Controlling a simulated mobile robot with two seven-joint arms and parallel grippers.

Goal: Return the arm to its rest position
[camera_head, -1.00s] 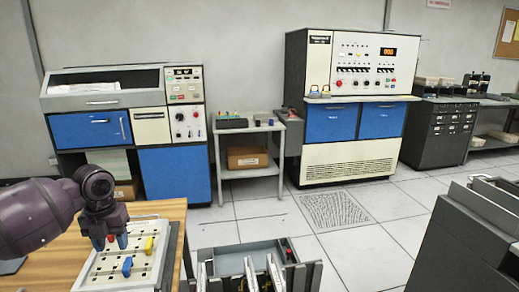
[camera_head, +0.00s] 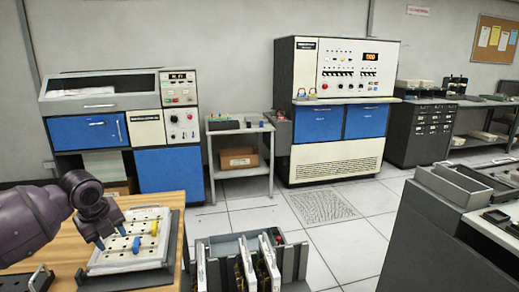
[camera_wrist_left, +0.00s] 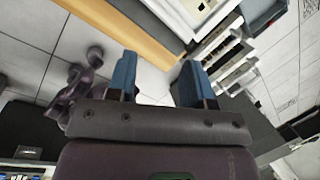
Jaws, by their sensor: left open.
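My left gripper (camera_head: 112,240) is over the left part of the white pegboard tray on the wooden table, pointing down at the tray's left edge. In the left wrist view its two blue fingers (camera_wrist_left: 155,80) stand apart with nothing between them. The white pegboard (camera_head: 128,257) holds a blue piece (camera_head: 136,245) and a yellow piece (camera_head: 154,228), both to the right of the gripper. My right gripper does not show in the head view.
The wooden table (camera_head: 60,250) is at the lower left. An open bin with upright boards (camera_head: 243,240) stands right of it. A grey machine (camera_head: 425,225) is at the right. Blue-fronted cabinets line the wall, with open tiled floor (camera_head: 370,215) between.

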